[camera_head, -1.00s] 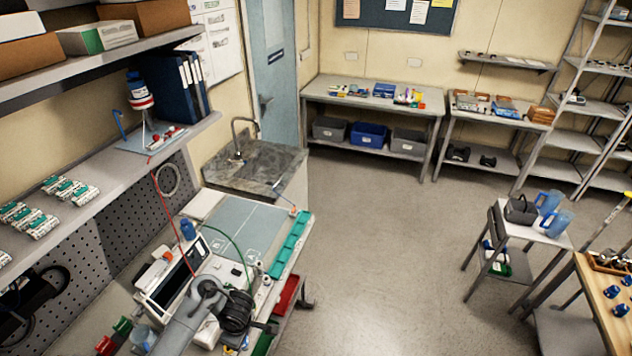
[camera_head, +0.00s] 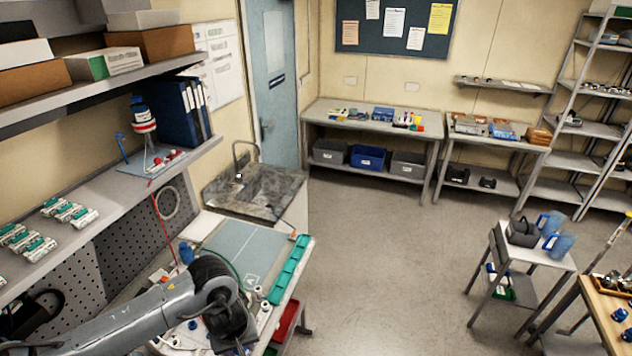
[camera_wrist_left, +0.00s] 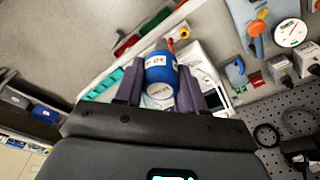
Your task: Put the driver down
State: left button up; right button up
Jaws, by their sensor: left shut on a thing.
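My left gripper (camera_wrist_left: 160,72) is shut around a blue cylindrical body with a white label and a grey end, which I take to be the driver (camera_wrist_left: 158,73). In the head view, my left arm reaches in from the lower left and the dark wrist (camera_head: 218,295) is over the workbench. The fingers and the driver cannot be made out there. My right gripper is in neither view.
The workbench has a grey-blue mat (camera_head: 240,248), a teal tray strip (camera_head: 290,268) along its right edge and a blue bottle (camera_head: 186,252) at the back left. A red bin (camera_head: 286,320) is below the right edge.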

pick_arm(q)
jog(key=s+a+f+m+b, duration=0.2)
jog(key=s+a+f+m, duration=0.1)
jog(key=s, duration=0.5)
jog(key=shift+s+m+h, duration=0.3)
jog(key=shift+m, duration=0.5)
